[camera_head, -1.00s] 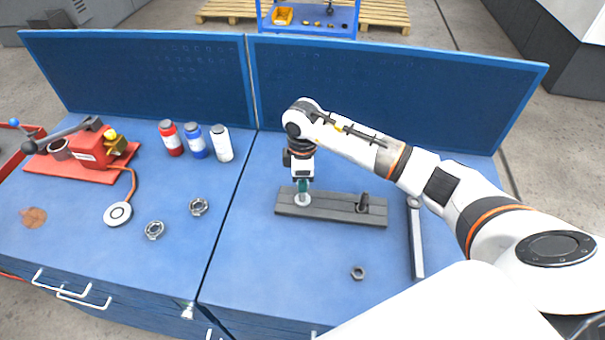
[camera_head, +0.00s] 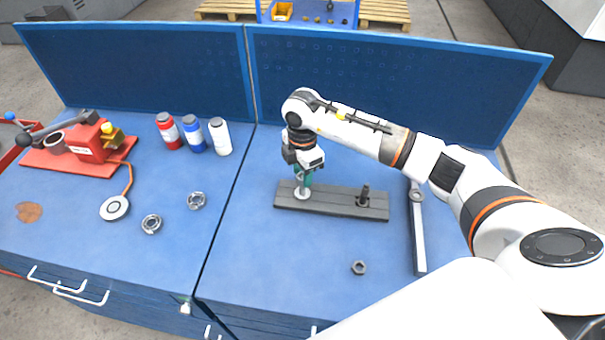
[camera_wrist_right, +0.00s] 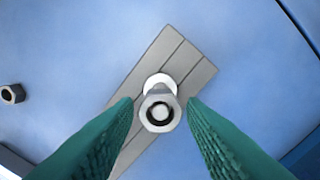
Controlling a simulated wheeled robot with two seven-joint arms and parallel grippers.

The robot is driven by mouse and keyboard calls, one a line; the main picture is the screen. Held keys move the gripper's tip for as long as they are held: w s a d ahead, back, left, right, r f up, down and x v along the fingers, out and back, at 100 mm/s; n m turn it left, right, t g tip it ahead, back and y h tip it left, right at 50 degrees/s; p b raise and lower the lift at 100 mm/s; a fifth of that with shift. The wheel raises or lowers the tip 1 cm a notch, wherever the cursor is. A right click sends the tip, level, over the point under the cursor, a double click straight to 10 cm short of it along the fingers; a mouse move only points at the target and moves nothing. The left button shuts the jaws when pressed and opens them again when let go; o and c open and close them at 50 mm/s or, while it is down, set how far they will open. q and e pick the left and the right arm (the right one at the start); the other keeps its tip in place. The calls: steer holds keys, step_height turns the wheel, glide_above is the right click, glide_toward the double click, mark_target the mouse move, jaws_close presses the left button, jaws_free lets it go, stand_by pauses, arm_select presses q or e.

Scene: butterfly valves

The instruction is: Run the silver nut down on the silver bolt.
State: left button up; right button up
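The silver bolt (camera_head: 300,192) stands upright with a pale washer at its foot, near the left end of a dark grey grooved plate (camera_head: 330,207). In the right wrist view the silver nut (camera_wrist_right: 149,117) sits around the bolt's upper end, and the bolt's tip shows inside its dark ring. My right gripper (camera_wrist_right: 160,102) points down over the bolt with green fingers on either side of the nut. A small gap shows on each side, so it is open and not touching. The head view also shows this gripper (camera_head: 304,180). My left gripper is out of view.
A dark bolt (camera_head: 364,196) stands on the plate's right part. A loose dark nut (camera_head: 359,268) lies in front, and a long grey tool (camera_head: 418,235) lies to the right. Bottles (camera_head: 194,134), two metal rings and a red fixture (camera_head: 88,148) occupy the left bench.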

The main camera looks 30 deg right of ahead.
steer(key=n+b, duration=0.2)
steer(key=n, duration=0.3)
steer(key=shift+f, duration=0.2)
steer(key=n+b, duration=0.2)
steer(key=n, duration=0.2)
steer(key=shift+n, duration=0.4)
steer(key=n+b, duration=0.3)
steer(key=n, duration=0.3)
steer(key=shift+r+n+b, duration=0.15)
steer(key=shift+n+b, duration=0.15)
steer(key=shift+n, duration=0.9)
